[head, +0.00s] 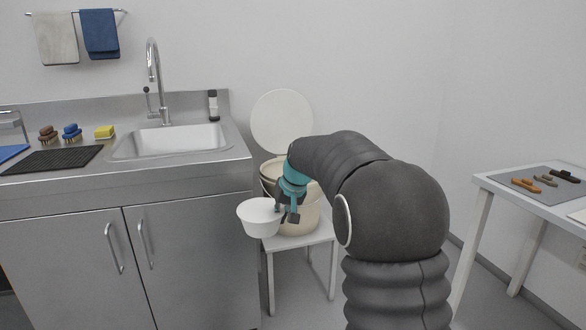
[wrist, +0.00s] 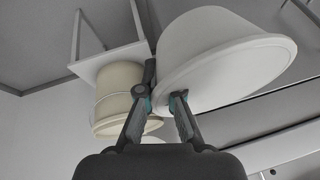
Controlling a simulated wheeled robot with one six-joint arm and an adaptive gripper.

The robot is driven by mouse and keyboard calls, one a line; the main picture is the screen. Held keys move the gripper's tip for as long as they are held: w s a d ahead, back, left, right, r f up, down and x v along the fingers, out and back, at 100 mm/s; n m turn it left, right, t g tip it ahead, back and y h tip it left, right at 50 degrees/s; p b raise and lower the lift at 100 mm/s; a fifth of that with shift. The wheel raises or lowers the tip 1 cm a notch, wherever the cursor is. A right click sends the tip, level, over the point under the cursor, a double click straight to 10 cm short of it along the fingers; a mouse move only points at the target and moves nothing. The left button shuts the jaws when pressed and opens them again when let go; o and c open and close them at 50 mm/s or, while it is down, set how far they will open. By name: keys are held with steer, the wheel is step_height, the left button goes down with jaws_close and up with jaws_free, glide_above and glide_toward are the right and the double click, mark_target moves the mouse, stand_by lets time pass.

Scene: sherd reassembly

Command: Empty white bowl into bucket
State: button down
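The white bowl (head: 258,219) hangs in the air in the head view, roughly upright with its rim on top. My gripper (head: 285,212) is shut on its right edge. In the wrist view the bowl (wrist: 215,60) fills the upper right, and the fingers (wrist: 163,92) pinch its rim. I cannot make out what the bowl holds. The cream bucket (head: 300,222) stands just behind and to the right of the bowl, partly hidden by my gripper and arm. It also shows in the wrist view (wrist: 118,92), left of the fingers and apart from the bowl.
The bucket stands on a small white stool (head: 323,238). A round cream lid (head: 282,122) stands upright behind it. A steel counter (head: 235,160) with a sink (head: 172,140) is on the left. A white table (head: 483,184) with a grey mat and small tools is on the right.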

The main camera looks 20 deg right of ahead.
steer(key=s+d+r+m+h, duration=0.2)
steer(key=r+m, duration=0.3)
steer(key=r, duration=0.3)
steer(key=s+d+r+m+h, duration=0.2)
steer(key=r+m, duration=0.2)
steer(key=r, duration=0.5)
steer(key=shift+r+m, duration=0.3)
steer(key=shift+m, duration=0.1)
